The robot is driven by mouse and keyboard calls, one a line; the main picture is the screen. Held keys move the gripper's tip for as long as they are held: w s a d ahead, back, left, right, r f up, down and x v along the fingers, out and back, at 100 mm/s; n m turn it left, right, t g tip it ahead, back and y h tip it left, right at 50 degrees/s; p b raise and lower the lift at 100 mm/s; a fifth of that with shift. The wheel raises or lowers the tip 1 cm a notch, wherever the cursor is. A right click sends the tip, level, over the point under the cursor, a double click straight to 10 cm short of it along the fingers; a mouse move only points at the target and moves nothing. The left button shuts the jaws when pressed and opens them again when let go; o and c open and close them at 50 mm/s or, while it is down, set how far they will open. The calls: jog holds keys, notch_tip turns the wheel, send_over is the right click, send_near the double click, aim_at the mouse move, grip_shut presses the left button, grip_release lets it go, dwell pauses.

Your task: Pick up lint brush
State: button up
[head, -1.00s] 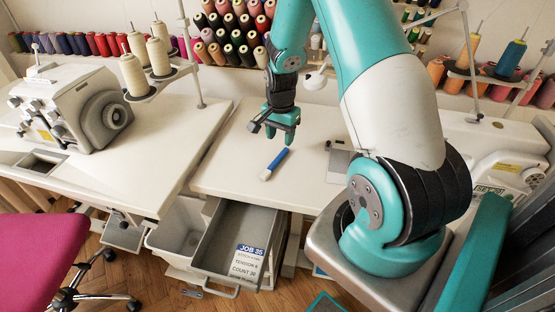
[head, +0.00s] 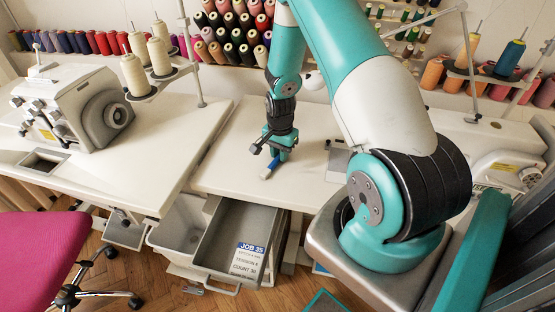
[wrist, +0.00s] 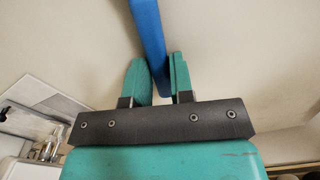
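The lint brush (head: 267,173) lies on the white table, a slim blue piece with a pale end toward the table's front edge. In the head view my gripper (head: 276,152) is lowered right over it and hides part of it. In the wrist view the blue part of the brush (wrist: 148,28) runs down from the top edge and passes between the two teal fingers of my gripper (wrist: 160,72). The fingers are apart. The blue part is close to the right finger, with a gap to the left one.
An open grey drawer (head: 207,262) with a job label is below the table's front edge. A flat grey plate (head: 338,160) lies to the right. A sewing machine (head: 80,105) and thread cones stand at left. Thread racks line the back. The tabletop around the brush is clear.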

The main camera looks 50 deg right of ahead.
grip_shut()
jog(key=shift+r, duration=0.1)
